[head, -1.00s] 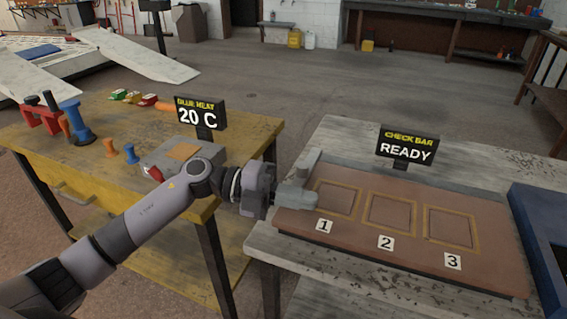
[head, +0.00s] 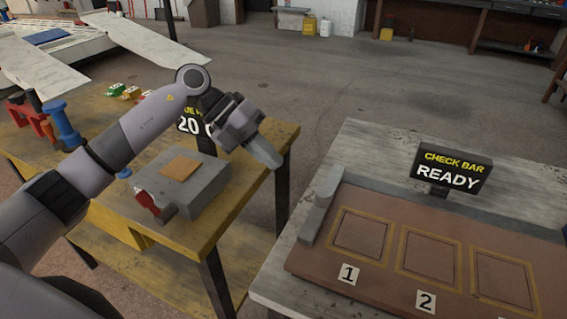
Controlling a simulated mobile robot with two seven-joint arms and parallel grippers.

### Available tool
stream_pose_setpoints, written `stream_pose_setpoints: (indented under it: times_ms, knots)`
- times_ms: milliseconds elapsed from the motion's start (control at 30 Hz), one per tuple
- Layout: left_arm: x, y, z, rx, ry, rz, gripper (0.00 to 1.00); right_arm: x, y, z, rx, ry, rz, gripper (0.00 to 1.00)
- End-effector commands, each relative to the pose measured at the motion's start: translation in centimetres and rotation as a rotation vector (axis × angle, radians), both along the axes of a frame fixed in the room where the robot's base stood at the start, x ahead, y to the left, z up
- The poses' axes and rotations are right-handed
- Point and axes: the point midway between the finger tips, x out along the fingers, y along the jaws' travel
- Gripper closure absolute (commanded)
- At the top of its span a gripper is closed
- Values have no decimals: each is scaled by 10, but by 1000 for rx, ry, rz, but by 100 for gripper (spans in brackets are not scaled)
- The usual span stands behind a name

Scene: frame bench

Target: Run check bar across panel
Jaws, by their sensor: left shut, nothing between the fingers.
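The brown panel (head: 330,262) lies on the grey bench at the right, with yellow-outlined squares and white number tags 1 and 2 in view. A grey block-like bar (head: 318,212), which looks like the check bar, stands along the panel's left edge, left of square 1. A black sign (head: 450,170) behind the panel reads CHECK BAR READY. My left gripper (head: 268,156) is shut and empty. It is raised near the yellow table's right edge, to the left of the bar and apart from it. My right gripper is not in view.
A yellow table (head: 245,190) on the left holds a grey box (head: 205,190) with an orange pad (head: 181,168) on top. My left arm partly hides the 20 C sign (head: 188,125). A gap of floor separates the table from the grey bench (head: 350,145).

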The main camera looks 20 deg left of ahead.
Motion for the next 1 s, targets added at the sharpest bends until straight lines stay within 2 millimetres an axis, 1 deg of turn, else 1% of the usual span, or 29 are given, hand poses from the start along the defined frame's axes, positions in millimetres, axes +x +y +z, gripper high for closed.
stream_pose_setpoints:
  times_ms: [33, 200, 433, 633, 1000]
  knots:
    - [0, -7, -5, -2, 3, -4, 100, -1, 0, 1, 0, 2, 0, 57]
    - [2, -30, -27, -2, 4, -4, 100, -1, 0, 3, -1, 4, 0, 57]
    - [6, -56, -51, -4, 1, -4, 100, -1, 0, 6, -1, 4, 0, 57]
    - [8, -65, -60, -2, 0, -1, 100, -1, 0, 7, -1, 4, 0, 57]
    - [8, -66, -61, -2, 0, -1, 100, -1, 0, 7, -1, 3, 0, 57]
